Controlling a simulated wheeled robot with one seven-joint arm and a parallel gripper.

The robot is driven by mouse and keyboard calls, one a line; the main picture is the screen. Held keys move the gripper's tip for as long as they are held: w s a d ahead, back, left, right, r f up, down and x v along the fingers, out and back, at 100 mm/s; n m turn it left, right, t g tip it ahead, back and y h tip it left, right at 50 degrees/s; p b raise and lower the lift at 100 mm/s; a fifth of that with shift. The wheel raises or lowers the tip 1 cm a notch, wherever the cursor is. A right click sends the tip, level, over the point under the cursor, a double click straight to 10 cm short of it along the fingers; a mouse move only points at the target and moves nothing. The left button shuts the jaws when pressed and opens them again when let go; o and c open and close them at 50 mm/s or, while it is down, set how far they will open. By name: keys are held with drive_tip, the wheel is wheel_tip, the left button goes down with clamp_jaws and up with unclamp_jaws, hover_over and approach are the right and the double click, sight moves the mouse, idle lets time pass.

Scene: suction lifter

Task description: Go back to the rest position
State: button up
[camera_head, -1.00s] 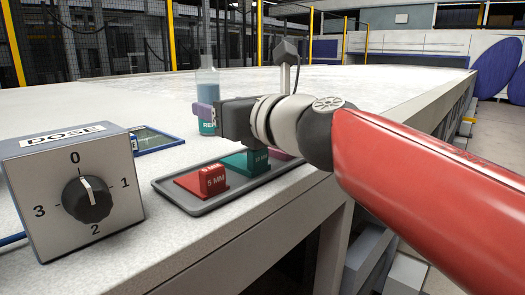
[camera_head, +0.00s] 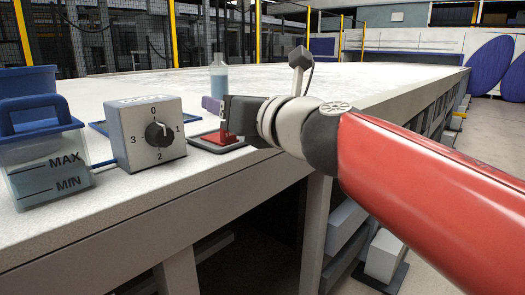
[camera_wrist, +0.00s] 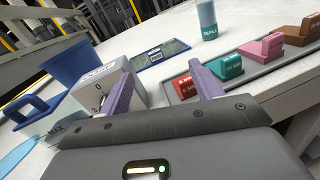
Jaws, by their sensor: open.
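My gripper (camera_head: 212,104) is open, with two purple fingers spread wide and nothing between them. In the head view it hangs over the table, just right of the dose box, in front of the refill bottle (camera_head: 219,75). The wrist view also shows its fingers (camera_wrist: 165,86), with the dose box (camera_wrist: 103,88) beyond the left one and the block tray (camera_wrist: 240,85) beyond the right one. My arm reaches in from the right and hides most of the tray in the head view.
The dose box (camera_head: 145,150) has a black knob (camera_head: 158,133). Left of it stands a clear tank (camera_head: 48,180) marked MAX and MIN, with a blue handled lid. A blue tub (camera_head: 27,82) is behind. Several coloured blocks sit in the tray. The table's far part (camera_head: 330,85) is clear.

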drive_tip(key=s+d+f+m+h, duration=0.1)
drive_tip(key=d+f+m+h, duration=0.5)
drive_tip(key=d+m, duration=0.45)
drive_tip(key=d+f+m+h, duration=0.6)
drive_tip(key=d+m, duration=0.2)
drive_tip(key=m, duration=0.6)
drive_tip(key=s+f+m+g, duration=0.4)
drive_tip(key=s+f+m, duration=0.4)
drive_tip(key=f, duration=0.3)
drive_tip(key=s+d+f+m+g+y, duration=0.1)
drive_tip(key=s+f+m+g, duration=0.4)
drive_tip(key=s+f+m, duration=0.3)
wheel_tip(320, 180, down, 3)
drive_tip(key=shift+s+d+m, duration=0.2)
drive_tip(key=shift+s+m, duration=0.15)
drive_tip(key=shift+m, duration=0.2)
